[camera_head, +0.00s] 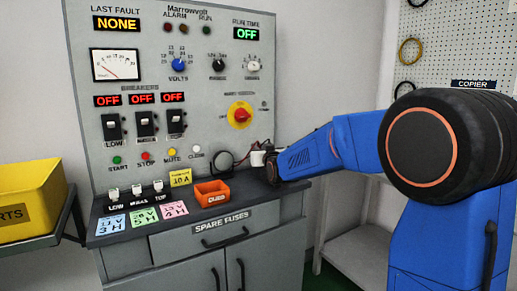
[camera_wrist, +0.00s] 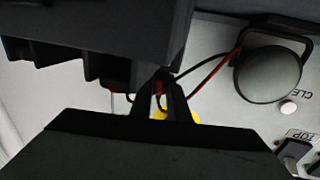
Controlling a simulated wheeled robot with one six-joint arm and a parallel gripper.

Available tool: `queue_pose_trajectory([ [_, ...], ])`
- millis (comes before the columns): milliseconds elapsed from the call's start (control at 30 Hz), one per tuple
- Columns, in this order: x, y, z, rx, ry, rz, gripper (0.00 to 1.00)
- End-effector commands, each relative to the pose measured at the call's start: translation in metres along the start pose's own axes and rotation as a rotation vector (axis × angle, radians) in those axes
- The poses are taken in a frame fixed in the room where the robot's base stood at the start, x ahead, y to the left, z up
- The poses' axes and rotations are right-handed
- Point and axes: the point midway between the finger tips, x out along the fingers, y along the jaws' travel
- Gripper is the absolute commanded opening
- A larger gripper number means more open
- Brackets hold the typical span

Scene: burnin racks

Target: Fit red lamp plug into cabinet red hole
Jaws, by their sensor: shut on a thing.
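The grey cabinet (camera_head: 215,100) stands upright, its panel full of meters, switches and buttons. My gripper (camera_head: 269,164) is low at the panel's right edge. In the wrist view my gripper (camera_wrist: 163,85) is shut, with a red lead (camera_wrist: 222,63) running to its fingertips. The red lamp plug at the end of that lead is mostly hidden between the fingers. A black lead (camera_wrist: 195,67) runs beside it. Both leads come from a round dark lamp (camera_wrist: 268,73) in a black bracket, which also shows in the head view (camera_head: 222,161). I cannot make out the red hole.
An orange bin (camera_head: 212,200) and a yellow note (camera_head: 181,177) are on the cabinet's ledge, left of my gripper. Coloured cards and small switches lie further left. A yellow crate (camera_head: 30,205) stands at far left. A pegboard (camera_head: 455,50) is at right.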

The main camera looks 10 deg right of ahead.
Motion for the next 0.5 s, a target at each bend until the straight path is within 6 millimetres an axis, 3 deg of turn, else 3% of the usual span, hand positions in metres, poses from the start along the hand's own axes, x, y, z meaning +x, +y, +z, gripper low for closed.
queue_pose_trajectory([
  [267, 0.0000, 0.0000, 0.0001, 0.000, 0.001, 0.000, 0.00],
  [300, 0.0000, 0.0000, 0.0001, 0.000, 0.001, 0.000, 0.20],
  [367, 0.0000, 0.0000, 0.0002, 0.000, 0.001, 0.000, 0.34],
  [500, 0.0000, 0.0000, 0.0004, 0.000, 0.000, 0.000, 0.37],
])
